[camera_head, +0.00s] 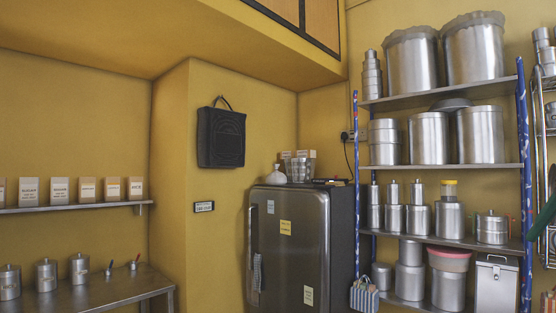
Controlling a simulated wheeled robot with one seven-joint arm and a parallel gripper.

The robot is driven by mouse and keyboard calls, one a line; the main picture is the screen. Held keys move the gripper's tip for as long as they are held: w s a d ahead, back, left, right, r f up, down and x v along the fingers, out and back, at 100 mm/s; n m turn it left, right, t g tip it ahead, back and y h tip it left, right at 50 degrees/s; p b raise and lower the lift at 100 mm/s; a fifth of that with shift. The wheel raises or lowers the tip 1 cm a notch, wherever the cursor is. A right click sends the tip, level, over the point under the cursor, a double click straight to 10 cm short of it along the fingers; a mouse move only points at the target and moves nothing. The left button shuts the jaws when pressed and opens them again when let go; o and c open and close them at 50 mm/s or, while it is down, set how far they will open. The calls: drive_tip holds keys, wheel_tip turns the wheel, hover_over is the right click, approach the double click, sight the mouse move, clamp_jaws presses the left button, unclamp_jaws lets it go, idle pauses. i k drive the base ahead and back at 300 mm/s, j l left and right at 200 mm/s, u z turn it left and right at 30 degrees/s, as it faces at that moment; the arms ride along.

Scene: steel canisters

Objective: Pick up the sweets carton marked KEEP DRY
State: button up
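A row of several small cartons stands on the left wall shelf (100,205). Two are whiter and larger, a left one (29,192) and a right one (60,190). The others are brown with pale labels, such as one carton (87,189), another carton (112,188) and the rightmost carton (135,188). The print is too small to read, so I cannot tell which is marked KEEP DRY. A few small packets (300,166) also stand on the fridge, their print unreadable. My gripper is not in view.
Below the shelf, a steel table (110,290) holds several lidded canisters, including one (79,269). A grey fridge (290,240) stands in the corner. A rack (440,98) at right is full of steel canisters. A black bag (221,137) hangs on the wall.

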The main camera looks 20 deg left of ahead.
sight(286, 155)
drive_tip(key=i+j, duration=0.2)
drive_tip(key=j, duration=0.25)
drive_tip(key=i+j+u, duration=0.1)
drive_tip(key=j, duration=0.35)
drive_tip(key=i+j, duration=0.35)
drive_tip(key=i+j+u, duration=0.1)
drive_tip(key=i+j, duration=0.15)
drive_tip(key=j, duration=0.3)
drive_tip(key=i+j, duration=0.2)
drive_tip(key=j, duration=0.25)
drive_tip(key=i+j+u, duration=0.1)
drive_tip(key=i+j, duration=0.15)
drive_tip(key=j, duration=0.15)
